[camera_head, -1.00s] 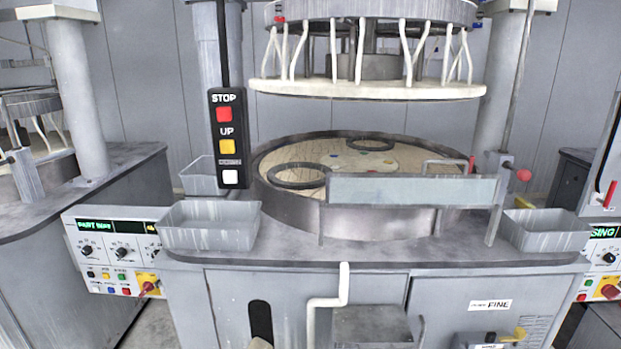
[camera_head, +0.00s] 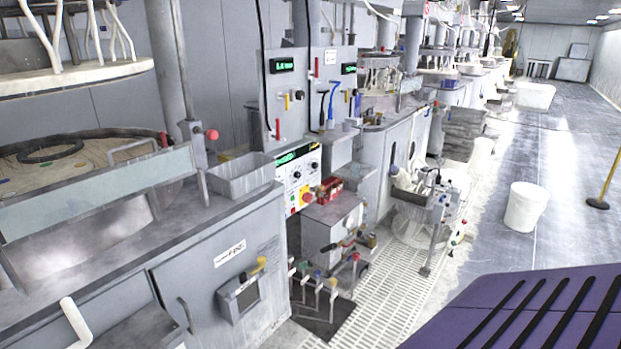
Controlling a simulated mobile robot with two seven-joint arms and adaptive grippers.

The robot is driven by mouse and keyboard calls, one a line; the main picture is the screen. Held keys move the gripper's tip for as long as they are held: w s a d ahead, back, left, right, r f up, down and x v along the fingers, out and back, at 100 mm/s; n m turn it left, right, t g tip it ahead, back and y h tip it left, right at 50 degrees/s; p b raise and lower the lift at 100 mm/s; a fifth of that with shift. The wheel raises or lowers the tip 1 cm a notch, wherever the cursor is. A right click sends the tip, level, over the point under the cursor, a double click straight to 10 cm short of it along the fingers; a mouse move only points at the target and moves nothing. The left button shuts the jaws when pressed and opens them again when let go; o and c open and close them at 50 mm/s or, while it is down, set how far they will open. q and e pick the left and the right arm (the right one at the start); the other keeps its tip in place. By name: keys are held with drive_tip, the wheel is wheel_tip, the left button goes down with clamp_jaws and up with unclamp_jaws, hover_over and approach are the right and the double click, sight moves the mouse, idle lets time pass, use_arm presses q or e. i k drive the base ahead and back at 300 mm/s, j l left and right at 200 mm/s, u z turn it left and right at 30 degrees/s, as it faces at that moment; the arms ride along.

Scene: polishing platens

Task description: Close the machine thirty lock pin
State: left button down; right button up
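A polishing machine (camera_head: 215,250) fills the left of the view, with a plate reading what looks like "FINE" on its front. A red round knob (camera_head: 212,134) sticks out from a bracket on the upright rod beside its splash guard (camera_head: 100,190). A smaller red tip (camera_head: 164,139) shows just left of that bracket. I cannot tell which of these is the lock pin or whether it is closed. No machine number thirty is readable. Neither of my grippers is in view.
A grey bin (camera_head: 240,178) sits on the machine's right corner. Coloured valve handles (camera_head: 318,285) stand low in the gap beside it. More machines line the back. A white bucket (camera_head: 525,207) and a yellow post (camera_head: 606,175) stand on the right. The aisle floor between is mostly clear.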

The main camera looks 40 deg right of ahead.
sight(212, 135)
drive_tip(key=z, duration=0.8)
